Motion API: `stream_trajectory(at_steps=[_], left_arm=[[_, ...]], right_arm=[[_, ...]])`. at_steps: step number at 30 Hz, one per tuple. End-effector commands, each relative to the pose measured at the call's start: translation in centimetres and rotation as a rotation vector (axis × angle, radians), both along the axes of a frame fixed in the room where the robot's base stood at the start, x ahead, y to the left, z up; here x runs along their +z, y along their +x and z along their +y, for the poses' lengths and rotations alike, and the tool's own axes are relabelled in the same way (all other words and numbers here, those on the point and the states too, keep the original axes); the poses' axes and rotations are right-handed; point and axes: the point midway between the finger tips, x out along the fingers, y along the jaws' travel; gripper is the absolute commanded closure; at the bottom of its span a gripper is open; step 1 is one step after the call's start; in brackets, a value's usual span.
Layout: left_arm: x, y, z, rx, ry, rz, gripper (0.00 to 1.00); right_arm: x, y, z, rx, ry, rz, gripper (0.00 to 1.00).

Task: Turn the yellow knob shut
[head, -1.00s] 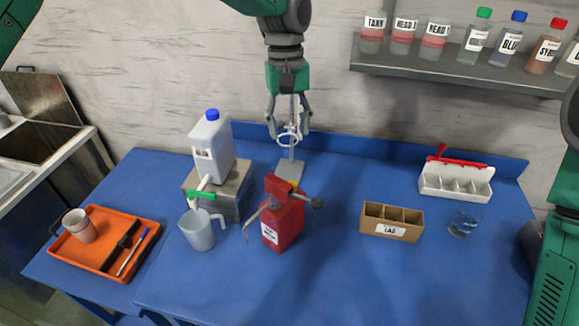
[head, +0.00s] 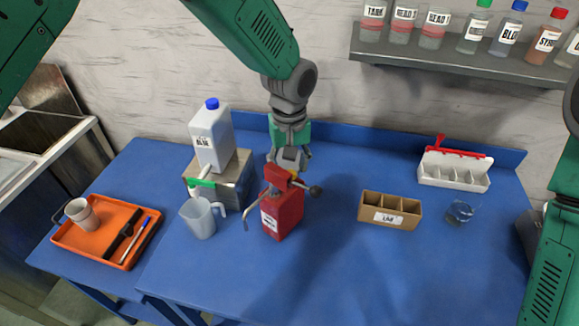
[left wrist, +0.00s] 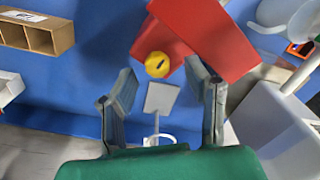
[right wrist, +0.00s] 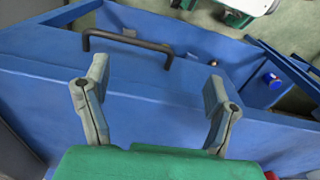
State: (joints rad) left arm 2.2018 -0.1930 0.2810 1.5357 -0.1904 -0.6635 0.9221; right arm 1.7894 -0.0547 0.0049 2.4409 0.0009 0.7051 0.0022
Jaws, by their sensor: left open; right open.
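The yellow knob (left wrist: 157,64), with a dark mark on its face, shows in the left wrist view on the red container (left wrist: 215,40). My left gripper (head: 290,160) is just behind the container's top in the head view, pointing down. In the left wrist view my left gripper (left wrist: 160,76) is open, with the knob framed between its fingertips and apparently untouched. My right gripper (right wrist: 156,78) is open and empty in the right wrist view.
A pale jug (head: 203,218) and a white canister (head: 211,140) on a metal block stand left of the container. An orange tray (head: 75,248) lies further left. A brown compartment box (head: 390,210) is to the right. The table's front middle is clear.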

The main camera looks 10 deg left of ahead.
Motion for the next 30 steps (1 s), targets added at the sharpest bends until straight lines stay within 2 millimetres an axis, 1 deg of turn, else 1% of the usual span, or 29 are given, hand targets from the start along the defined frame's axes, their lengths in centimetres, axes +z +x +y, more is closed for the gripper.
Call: stream_trajectory(at_steps=[1, 3, 6, 14, 15, 17, 18, 19, 24, 30], left_arm=[[-0.6, 0.0, 0.0, 0.0, 0.0, 0.002, 0.57], [-1.2, 0.0, 0.0, 0.0, 0.0, 0.0, 0.57], [-1.7, 0.0, 0.0, -0.001, 0.0, 0.0, 0.57], [-1.9, 0.0, 0.1, 0.0, -0.001, 0.0, 0.57], [-1.9, 0.0, 0.2, 0.0, -0.001, 0.0, 0.61], [-1.9, 0.0, 0.2, 0.0, -0.002, -0.001, 0.82], [-1.9, 0.0, 0.2, 0.0, -0.001, 0.0, 0.96], [-1.9, 0.0, 0.1, 0.0, -0.001, 0.0, 1.0], [-1.8, 0.0, 0.0, -0.011, 0.0, 0.0, 1.0], [-1.8, 0.0, 0.0, -0.124, 0.0, 0.0, 1.0]], right_arm=[[0.2, 0.0, 0.0, 0.0, 0.0, 0.0, 0.22], [0.2, 0.0, 0.0, 0.0, 0.0, 0.0, 0.22], [0.3, 0.0, 0.0, 0.0, 0.0, 0.0, 0.22], [0.3, 0.0, 0.0, 0.0, 0.0, 0.0, 0.22], [0.3, 0.0, 0.0, 0.0, 0.0, 0.0, 0.22], [0.3, 0.0, 0.0, 0.0, 0.0, 0.0, 0.22], [0.3, 0.0, 0.0, 0.0, 0.0, 0.0, 0.22], [0.3, 0.0, 0.0, 0.0, 0.0, 0.0, 0.22], [0.3, 0.0, 0.0, 0.0, 0.0, 0.0, 0.22], [0.8, 0.0, 0.0, 0.0, 0.0, 0.0, 0.22]])
